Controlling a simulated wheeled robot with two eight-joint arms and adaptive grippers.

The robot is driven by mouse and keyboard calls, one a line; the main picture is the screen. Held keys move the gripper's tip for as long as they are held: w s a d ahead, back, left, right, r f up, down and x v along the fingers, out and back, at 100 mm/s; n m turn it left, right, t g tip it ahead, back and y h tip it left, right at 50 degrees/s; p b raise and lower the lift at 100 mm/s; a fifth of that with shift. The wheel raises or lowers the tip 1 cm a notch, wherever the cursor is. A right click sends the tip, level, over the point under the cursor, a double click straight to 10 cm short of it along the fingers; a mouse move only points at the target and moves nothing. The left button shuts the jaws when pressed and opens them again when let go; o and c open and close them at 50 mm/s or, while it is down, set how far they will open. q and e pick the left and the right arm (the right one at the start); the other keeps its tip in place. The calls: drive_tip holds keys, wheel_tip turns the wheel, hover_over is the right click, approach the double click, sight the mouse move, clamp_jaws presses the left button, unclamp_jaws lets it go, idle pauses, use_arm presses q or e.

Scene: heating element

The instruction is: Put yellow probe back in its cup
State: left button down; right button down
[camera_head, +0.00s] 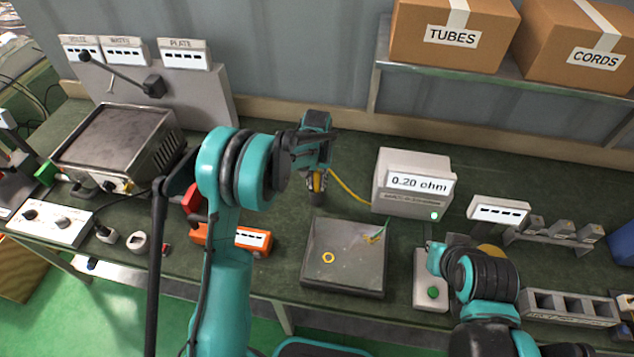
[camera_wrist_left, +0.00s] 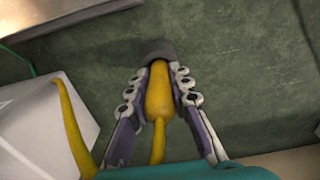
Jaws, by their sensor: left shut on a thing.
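The yellow probe (camera_wrist_left: 159,92) is between the two fingers of my left gripper (camera_wrist_left: 160,88), which is shut on it. Its yellow cable runs toward the ohm meter box (camera_head: 413,181). The probe's far end meets a dark grey round cup (camera_wrist_left: 160,48) in the left wrist view; how deep it sits is hidden. In the head view my left gripper (camera_head: 317,178) points down over the cup (camera_head: 316,199) at the back of the bench. My right gripper (camera_head: 433,246) is by a grey box with a green button (camera_head: 432,292); its fingers are not clear.
A grey plate (camera_head: 343,280) with a yellow ring lies in front of the cup. An orange device (camera_head: 225,238) stands to the left, a hot plate (camera_head: 113,135) further left. A slotted holder (camera_head: 570,307) stands at right. Boxes sit on the shelf above.

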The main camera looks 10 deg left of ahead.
use_arm(q)
drive_tip(key=shift+f, duration=0.2)
drive_tip(key=c, duration=1.4)
unclamp_jaws()
drive_tip(key=shift+o, duration=0.2)
drive_tip(key=shift+r, duration=0.1)
